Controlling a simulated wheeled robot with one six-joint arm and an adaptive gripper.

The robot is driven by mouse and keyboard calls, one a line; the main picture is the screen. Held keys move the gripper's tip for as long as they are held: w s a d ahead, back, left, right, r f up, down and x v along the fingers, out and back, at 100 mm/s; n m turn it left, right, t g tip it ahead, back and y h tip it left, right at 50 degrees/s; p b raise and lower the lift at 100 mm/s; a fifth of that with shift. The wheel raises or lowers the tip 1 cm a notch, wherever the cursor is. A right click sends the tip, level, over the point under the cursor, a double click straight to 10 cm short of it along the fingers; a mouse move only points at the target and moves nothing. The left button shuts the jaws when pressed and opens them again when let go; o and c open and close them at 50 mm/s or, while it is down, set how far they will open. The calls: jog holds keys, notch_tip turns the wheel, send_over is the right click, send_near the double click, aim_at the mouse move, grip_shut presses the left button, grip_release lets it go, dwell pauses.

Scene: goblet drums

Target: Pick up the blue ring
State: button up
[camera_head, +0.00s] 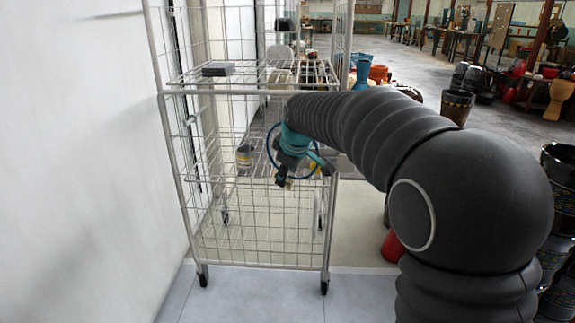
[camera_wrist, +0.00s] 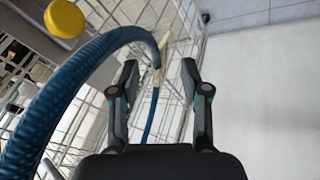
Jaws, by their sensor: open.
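The blue ring (camera_head: 268,147) is a thin blue loop at my gripper, inside the wire cart in the head view. My arm and gripper hide part of it. In the wrist view the ring (camera_wrist: 70,85) is a thick ribbed blue arc close to the camera on the left. It curves over to the gap between my fingers, and a thinner stretch runs down between them. My gripper (camera_wrist: 160,68) is open, with one finger on each side of that part. It also shows in the head view (camera_head: 305,177), with its fingers spread. I cannot tell whether they touch the ring.
The wire cart (camera_head: 163,120) surrounds the gripper with mesh sides. A grey and yellow can (camera_head: 245,155) stands on its shelf; a yellow round top (camera_wrist: 65,18) shows in the wrist view. A dark box (camera_head: 218,69) lies on the top shelf. A white wall (camera_head: 80,150) is close at left.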

jog(key=shift+x, duration=0.9)
grip_shut()
jog(key=shift+r, duration=0.1)
jog(key=shift+r, duration=0.8)
jog(key=s+r+b, duration=0.1)
jog(key=s+b, duration=0.1)
jog(key=s, duration=1.6)
jog(key=shift+a+r, duration=0.35)
jog(key=shift+r, duration=0.05)
